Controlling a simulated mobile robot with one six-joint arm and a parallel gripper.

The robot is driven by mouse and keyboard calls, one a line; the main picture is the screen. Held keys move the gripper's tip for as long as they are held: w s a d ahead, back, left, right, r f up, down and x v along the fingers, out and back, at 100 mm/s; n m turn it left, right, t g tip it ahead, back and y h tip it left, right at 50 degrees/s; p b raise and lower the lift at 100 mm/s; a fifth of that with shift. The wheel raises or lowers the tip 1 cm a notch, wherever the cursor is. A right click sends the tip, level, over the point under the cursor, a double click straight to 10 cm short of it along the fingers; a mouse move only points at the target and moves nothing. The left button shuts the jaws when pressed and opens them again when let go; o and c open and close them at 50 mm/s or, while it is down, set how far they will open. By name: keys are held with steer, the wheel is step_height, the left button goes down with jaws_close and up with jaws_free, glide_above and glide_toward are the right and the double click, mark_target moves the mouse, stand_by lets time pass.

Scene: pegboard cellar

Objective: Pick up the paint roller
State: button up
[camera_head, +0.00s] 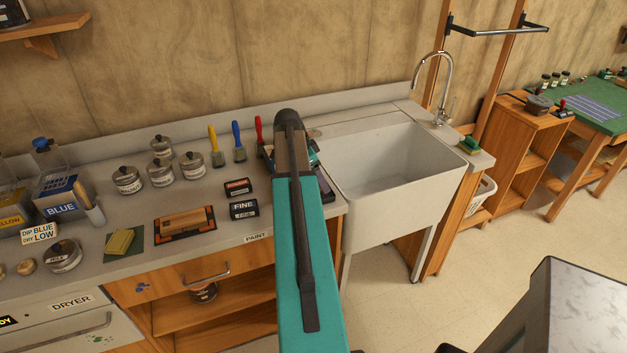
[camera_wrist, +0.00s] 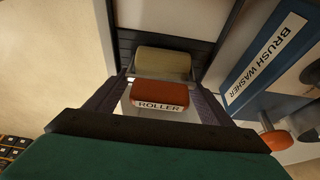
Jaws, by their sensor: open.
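The paint roller shows in the wrist view, with a pale beige cylindrical sleeve (camera_wrist: 163,63) and a red-brown block marked ROLLER (camera_wrist: 160,96) in front of it. It lies in or on a dark, ribbed tray (camera_wrist: 203,52). My gripper (camera_wrist: 162,88) is open, with one dark finger on each side of the roller's red-brown block. I cannot tell whether the fingers touch it. In the head view my arm covers the roller and most of the gripper.
A blue box marked BRUSH WASHER (camera_wrist: 268,62) stands close on the right in the wrist view. In the head view, a white sink (camera_head: 385,165) lies right of my arm. Upright brushes (camera_head: 238,142), lidded tins (camera_head: 161,172) and small dark boxes (camera_head: 243,209) stand left on the counter.

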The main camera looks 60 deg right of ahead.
steer(key=shift+f, duration=0.15)
stand_by(0.4)
steer(key=c, duration=0.8)
steer(key=shift+o, duration=0.2)
steer(key=shift+r+b, duration=0.8)
steer(key=shift+r, duration=0.8)
steer(key=shift+s+a+r, duration=0.15)
steer(key=shift+s, duration=0.1)
steer(key=s+a+r+b, duration=0.1)
steer(key=s+a+b, duration=0.3)
steer(key=s+a, duration=0.5)
steer(key=a, duration=0.3)
steer(key=shift+a+r, duration=0.25)
steer(key=shift+r, duration=0.05)
